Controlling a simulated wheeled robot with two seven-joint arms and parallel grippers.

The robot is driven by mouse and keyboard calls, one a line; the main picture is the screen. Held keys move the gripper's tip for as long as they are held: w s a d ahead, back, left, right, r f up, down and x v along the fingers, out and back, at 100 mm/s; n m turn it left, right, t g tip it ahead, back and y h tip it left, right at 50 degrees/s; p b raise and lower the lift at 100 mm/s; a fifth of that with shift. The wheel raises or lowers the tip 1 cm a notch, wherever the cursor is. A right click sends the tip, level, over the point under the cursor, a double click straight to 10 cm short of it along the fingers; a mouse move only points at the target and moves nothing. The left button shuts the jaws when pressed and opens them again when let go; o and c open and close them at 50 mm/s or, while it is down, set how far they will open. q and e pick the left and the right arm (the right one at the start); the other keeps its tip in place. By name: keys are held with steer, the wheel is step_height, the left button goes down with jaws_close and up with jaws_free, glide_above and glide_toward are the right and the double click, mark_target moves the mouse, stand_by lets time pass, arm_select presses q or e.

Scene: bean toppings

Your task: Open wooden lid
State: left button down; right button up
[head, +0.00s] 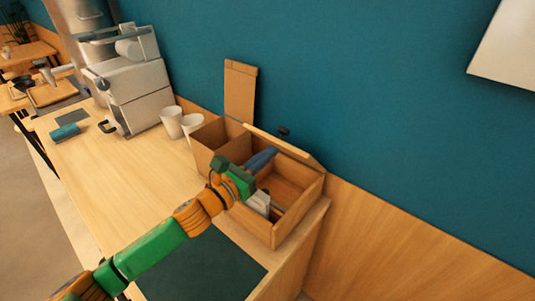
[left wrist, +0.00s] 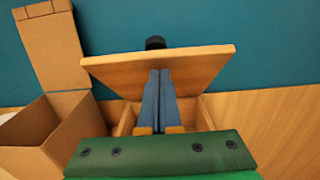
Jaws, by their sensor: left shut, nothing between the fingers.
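The wooden box (head: 275,236) stands at the right end of the wooden counter, and its inside shows in the head view. Its wooden lid (head: 290,146) is raised and tilted at the back of the box. In the left wrist view the lid (left wrist: 200,66) spans the middle, with a dark knob (left wrist: 155,42) behind its top edge. My left gripper (head: 272,151) reaches over the box; its blue fingers (left wrist: 160,75) are shut together, empty, against or just in front of the lid's inner face. Contact is hard to tell. My right gripper is in neither view.
A brown open carton (head: 207,134) with an upright flap (head: 240,92) stands left of the box. White cups (head: 172,122) and a coffee machine (head: 132,91) stand farther left. A dark mat (head: 205,268) lies in front. The teal wall is close behind.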

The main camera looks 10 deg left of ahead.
mark_target(274, 140)
arm_select(q)
steer(key=r, duration=0.1)
steer(key=w+r+p, duration=0.1)
steer(key=d+p, duration=0.1)
steer(key=shift+w+r, duration=0.25)
steer(key=shift+r, duration=0.15)
steer(key=w+d+r+p, duration=0.1)
steer(key=w+d+r, duration=0.1)
steer(key=w, duration=0.1)
steer(key=shift+w+d+r+p, duration=0.15)
steer(key=shift+w+p, duration=0.1)
steer(key=shift+p, duration=0.1)
steer(key=shift+w+d+r, duration=0.1)
steer(key=shift+w+d, duration=0.15)
steer(key=shift+w, duration=0.1)
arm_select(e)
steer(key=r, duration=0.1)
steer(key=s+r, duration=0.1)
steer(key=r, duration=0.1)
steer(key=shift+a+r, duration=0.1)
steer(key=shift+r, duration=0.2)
arm_select(q)
steer(key=shift+s+a, duration=0.1)
steer(key=b+v, duration=0.1)
steer(key=v, duration=0.5)
steer(key=shift+s+a, duration=0.3)
steer(key=shift+s, duration=0.15)
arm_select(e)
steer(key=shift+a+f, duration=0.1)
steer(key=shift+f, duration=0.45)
